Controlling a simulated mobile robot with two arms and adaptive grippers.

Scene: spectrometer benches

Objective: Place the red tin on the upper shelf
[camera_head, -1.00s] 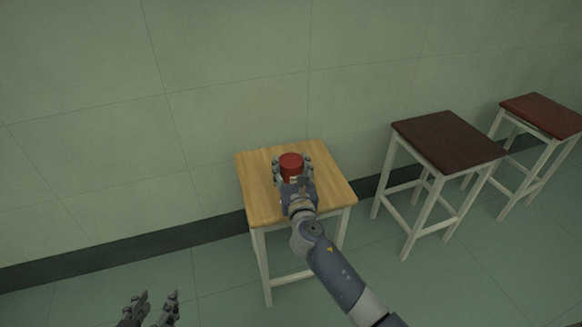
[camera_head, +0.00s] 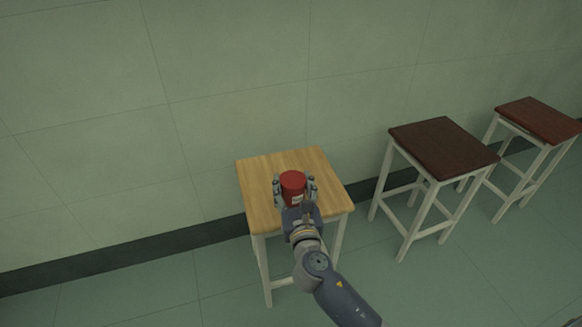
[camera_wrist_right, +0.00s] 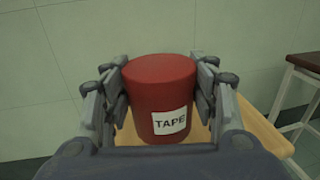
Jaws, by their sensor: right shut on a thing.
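The red tin (camera_head: 293,184) is upright between the fingers of my right gripper (camera_head: 294,190), over the light wooden stool (camera_head: 259,191). In the right wrist view the red tin (camera_wrist_right: 160,88) carries a white label reading "TAPE", and the fingers of my right gripper (camera_wrist_right: 160,95) press on it from both sides. Whether its base touches the stool top is hard to tell. No upper shelf shows in these views. My left gripper is out of view.
A dark brown stool (camera_head: 444,146) and a reddish-brown stool (camera_head: 540,118) stand to the right. A plain tiled wall (camera_head: 220,80) runs behind them. The floor (camera_head: 140,285) at the left front is clear.

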